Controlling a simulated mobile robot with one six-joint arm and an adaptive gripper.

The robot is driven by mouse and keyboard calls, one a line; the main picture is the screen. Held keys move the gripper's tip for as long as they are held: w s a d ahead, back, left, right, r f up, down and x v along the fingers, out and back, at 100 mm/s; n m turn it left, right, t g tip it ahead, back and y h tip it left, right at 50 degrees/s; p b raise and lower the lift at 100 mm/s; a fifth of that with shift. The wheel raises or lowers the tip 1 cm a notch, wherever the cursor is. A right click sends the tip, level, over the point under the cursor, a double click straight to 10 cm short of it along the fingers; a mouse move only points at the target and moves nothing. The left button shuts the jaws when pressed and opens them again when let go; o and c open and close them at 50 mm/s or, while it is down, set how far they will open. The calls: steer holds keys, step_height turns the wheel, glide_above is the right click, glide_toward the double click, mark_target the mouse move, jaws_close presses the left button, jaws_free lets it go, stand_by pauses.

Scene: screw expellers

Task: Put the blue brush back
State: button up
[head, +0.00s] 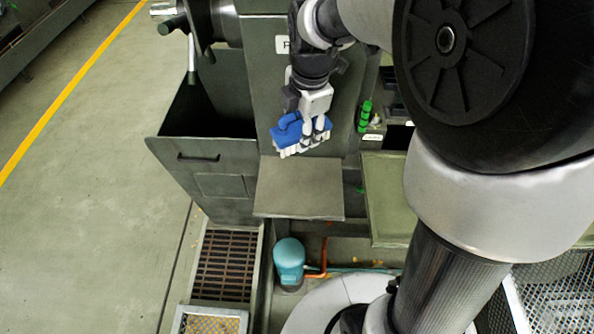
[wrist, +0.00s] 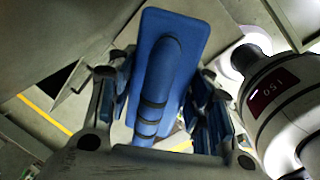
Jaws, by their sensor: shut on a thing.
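The blue brush (head: 287,132) has a blue back and handle and pale bristles that face down. My gripper (head: 312,139) is shut on it and holds it above and behind a flat grey-green shelf plate (head: 300,188) in the head view. In the wrist view the blue brush (wrist: 168,70) fills the middle, its back and rounded handle between the two fingers of my gripper (wrist: 160,115). The bristles are hidden there. A green-handled item (head: 365,117) stands at a small labelled holder (head: 372,137) to the right of the brush.
An open dark bin (head: 205,160) with a handle is left of the shelf plate. Another green tray (head: 390,195) is to its right. A teal rounded canister (head: 289,262) and a floor grate (head: 227,262) are below. Open floor (head: 90,210) lies to the left.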

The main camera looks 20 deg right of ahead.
steer(key=shift+r+n, duration=0.85)
steer(key=shift+n, duration=0.55)
step_height(320, 180, down, 20)
steer(key=b, duration=0.5)
steer(key=shift+r, duration=0.15)
steer(key=shift+b, duration=0.3)
steer(key=shift+f, duration=0.2)
steer(key=o, duration=1)
steer(key=shift+r, duration=0.1)
